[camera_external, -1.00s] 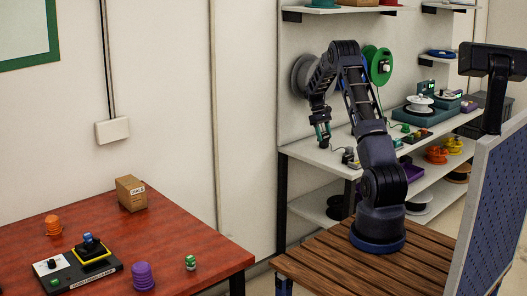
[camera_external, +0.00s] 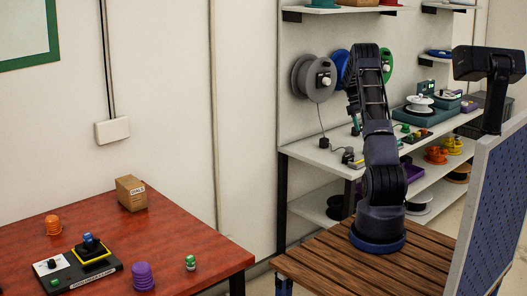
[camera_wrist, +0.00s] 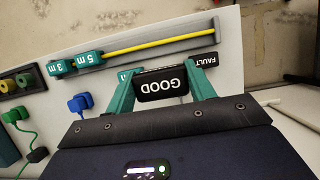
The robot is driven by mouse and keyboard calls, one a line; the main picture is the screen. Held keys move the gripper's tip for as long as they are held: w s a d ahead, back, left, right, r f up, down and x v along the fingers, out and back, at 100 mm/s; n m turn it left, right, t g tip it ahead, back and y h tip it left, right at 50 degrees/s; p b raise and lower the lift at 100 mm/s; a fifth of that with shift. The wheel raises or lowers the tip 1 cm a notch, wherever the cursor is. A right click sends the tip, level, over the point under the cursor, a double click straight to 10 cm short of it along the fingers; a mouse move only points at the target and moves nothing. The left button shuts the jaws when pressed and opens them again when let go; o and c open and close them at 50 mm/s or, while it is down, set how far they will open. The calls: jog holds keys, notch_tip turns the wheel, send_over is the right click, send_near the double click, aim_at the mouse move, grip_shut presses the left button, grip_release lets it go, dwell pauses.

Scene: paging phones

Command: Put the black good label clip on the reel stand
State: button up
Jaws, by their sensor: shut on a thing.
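The black GOOD label clip (camera_wrist: 162,86) is between the teal fingers of my gripper (camera_wrist: 160,90) in the wrist view, its lettering upside down. The gripper is shut on it, over a pale board. In the external view, my gripper (camera_external: 356,126) shows only as a teal bit beside my arm, above the bench; the clip cannot be made out there. A teal stand with a white reel (camera_external: 419,103) sits on the bench to the right of my arm. I cannot tell for sure that this is the reel stand.
A black FAULT label (camera_wrist: 206,63) and teal 5 m tag (camera_wrist: 88,58) are beside a yellow rod (camera_wrist: 155,45). A blue plug (camera_wrist: 80,103) is left of the gripper. Grey (camera_external: 313,78) and green reels (camera_external: 387,62) hang on the wall. The red table (camera_external: 190,235) is farther left.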

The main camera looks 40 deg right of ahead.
aim_at(358, 158)
notch_tip(358, 158, down, 15)
jog(key=shift+r, duration=0.2)
dwell(0.4)
jog(key=shift+f, duration=0.15)
jog(key=o, duration=1)
jog(key=shift+o, duration=0.2)
